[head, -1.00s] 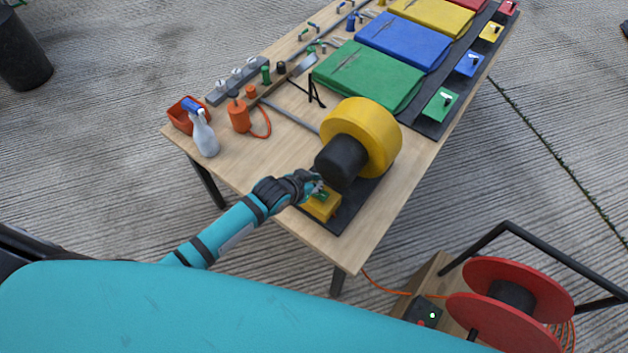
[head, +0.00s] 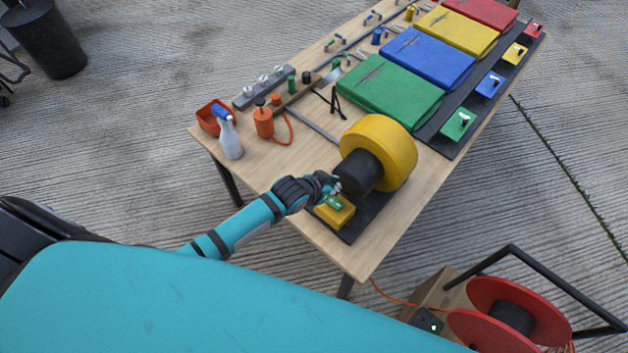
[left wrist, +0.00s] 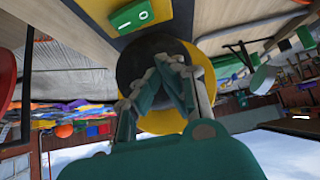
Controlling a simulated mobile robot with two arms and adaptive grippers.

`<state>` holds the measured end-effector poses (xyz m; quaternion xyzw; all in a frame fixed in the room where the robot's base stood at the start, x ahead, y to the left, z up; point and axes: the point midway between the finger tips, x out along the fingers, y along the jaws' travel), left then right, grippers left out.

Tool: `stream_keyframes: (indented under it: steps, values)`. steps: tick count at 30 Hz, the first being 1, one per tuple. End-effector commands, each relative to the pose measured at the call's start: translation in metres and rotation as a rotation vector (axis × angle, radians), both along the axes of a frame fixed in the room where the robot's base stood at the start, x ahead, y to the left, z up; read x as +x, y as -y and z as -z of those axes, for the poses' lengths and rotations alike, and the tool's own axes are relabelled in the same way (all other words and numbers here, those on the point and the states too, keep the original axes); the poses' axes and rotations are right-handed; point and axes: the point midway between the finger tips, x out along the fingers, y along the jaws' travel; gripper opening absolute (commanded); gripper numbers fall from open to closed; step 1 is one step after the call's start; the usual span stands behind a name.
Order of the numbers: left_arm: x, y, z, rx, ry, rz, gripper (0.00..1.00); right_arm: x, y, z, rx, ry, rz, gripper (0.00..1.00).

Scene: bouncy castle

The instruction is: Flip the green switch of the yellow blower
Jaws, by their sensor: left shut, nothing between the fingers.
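The yellow blower (head: 388,150) stands on a black base on the wooden table, with its black cylinder (head: 358,173) facing my arm. Its yellow switch box (head: 338,216) sits at the near end of the base. The green switch (head: 334,202) is on top of the box. My left gripper (head: 334,186) is shut and empty, just above and beside the switch, close to the black cylinder. My right gripper is not in view.
Green (head: 390,88), blue (head: 428,58) and other folded pieces lie farther along the table (head: 300,150). A spray bottle (head: 230,135) and orange pump (head: 263,122) stand at the left. A red cable reel (head: 500,290) is on the floor at right.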

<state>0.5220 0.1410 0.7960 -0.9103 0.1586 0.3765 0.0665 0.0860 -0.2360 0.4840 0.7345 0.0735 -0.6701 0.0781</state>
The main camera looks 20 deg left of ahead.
Motion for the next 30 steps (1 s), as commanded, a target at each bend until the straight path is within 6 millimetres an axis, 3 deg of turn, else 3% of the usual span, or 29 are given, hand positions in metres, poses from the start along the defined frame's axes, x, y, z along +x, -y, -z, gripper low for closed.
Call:
stream_keyframes:
  steps: [3,12,30]
  values:
    - [-0.023,-0.013,-0.016,0.004,-0.002,0.002,0.00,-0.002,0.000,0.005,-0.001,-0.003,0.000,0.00]
    - [-0.054,-0.031,-0.052,0.002,-0.002,0.001,0.00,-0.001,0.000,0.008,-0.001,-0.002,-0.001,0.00]
    - [-0.060,-0.033,-0.060,0.001,-0.002,0.001,0.00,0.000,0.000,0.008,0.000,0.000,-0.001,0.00]
